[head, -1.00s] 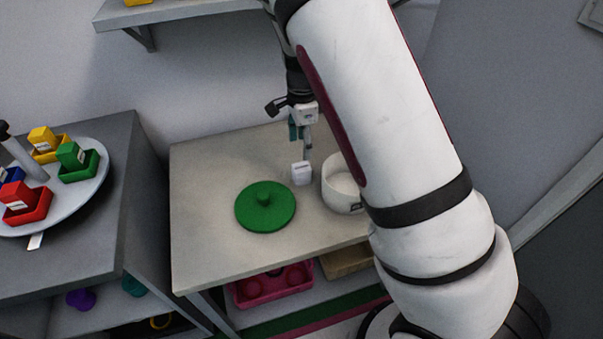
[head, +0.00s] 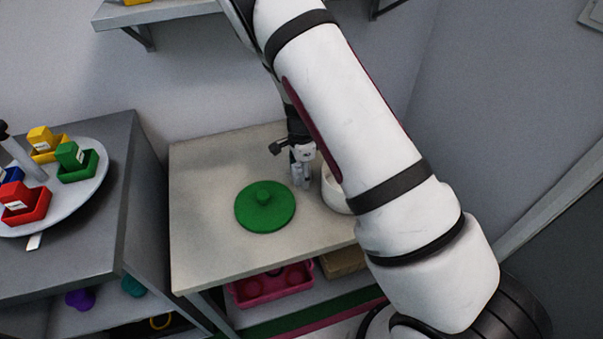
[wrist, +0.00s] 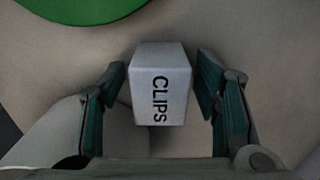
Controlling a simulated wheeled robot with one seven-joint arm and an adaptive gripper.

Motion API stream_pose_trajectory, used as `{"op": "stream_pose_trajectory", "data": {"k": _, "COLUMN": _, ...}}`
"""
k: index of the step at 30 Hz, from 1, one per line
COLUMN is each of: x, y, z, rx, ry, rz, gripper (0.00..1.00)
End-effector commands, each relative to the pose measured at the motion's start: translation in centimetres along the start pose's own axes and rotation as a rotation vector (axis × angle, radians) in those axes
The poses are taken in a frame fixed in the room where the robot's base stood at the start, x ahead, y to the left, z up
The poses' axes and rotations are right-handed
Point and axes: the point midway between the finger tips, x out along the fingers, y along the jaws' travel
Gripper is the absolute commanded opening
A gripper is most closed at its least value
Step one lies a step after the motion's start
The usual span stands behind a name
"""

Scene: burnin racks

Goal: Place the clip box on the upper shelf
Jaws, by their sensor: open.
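The clip box (wrist: 162,88) is a small white box with "CLIPS" printed on it. In the wrist view it stands between the two fingers of my gripper (wrist: 160,90), with a gap on each side. In the head view my gripper (head: 302,176) is low over the light tabletop, between the green lid and the white bowl, and largely hides the box. The upper shelf (head: 165,12) is a grey board on brackets on the wall at the top left; only part of it shows.
A green round lid (head: 265,206) lies left of my gripper on the table (head: 215,245). A white bowl (head: 335,190) stands close on the right, partly behind my arm. At left, a round tray (head: 75,200) holds coloured boxes. A pink tray (head: 270,287) is underneath the tabletop.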

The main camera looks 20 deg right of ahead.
Motion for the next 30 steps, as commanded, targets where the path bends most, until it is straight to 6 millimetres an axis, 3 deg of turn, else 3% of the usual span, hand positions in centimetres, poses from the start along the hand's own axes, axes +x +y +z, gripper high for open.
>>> {"op": "stream_pose_trajectory", "data": {"k": 5, "x": 0.0, "y": 0.0, "z": 0.0, "rx": 0.0, "ry": 0.0, "rz": 0.0, "gripper": 0.57}}
{"op": "stream_pose_trajectory", "data": {"k": 8, "x": 0.0, "y": 0.0, "z": 0.0, "rx": 0.0, "ry": 0.0, "rz": 0.0, "gripper": 0.39}}
{"op": "stream_pose_trajectory", "data": {"k": 12, "x": 0.0, "y": 0.0, "z": 0.0, "rx": 0.0, "ry": 0.0, "rz": 0.0, "gripper": 0.07}}
{"op": "stream_pose_trajectory", "data": {"k": 13, "x": 0.0, "y": 0.0, "z": 0.0, "rx": 0.0, "ry": 0.0, "rz": 0.0, "gripper": 0.04}}
{"op": "stream_pose_trajectory", "data": {"k": 23, "x": -0.4, "y": -0.1, "z": 0.0, "rx": 0.0, "ry": -0.001, "rz": -0.001, "gripper": 0.0}}
{"op": "stream_pose_trajectory", "data": {"k": 30, "x": -4.3, "y": -0.1, "z": 0.1, "rx": -0.002, "ry": -0.001, "rz": -0.005, "gripper": 0.0}}
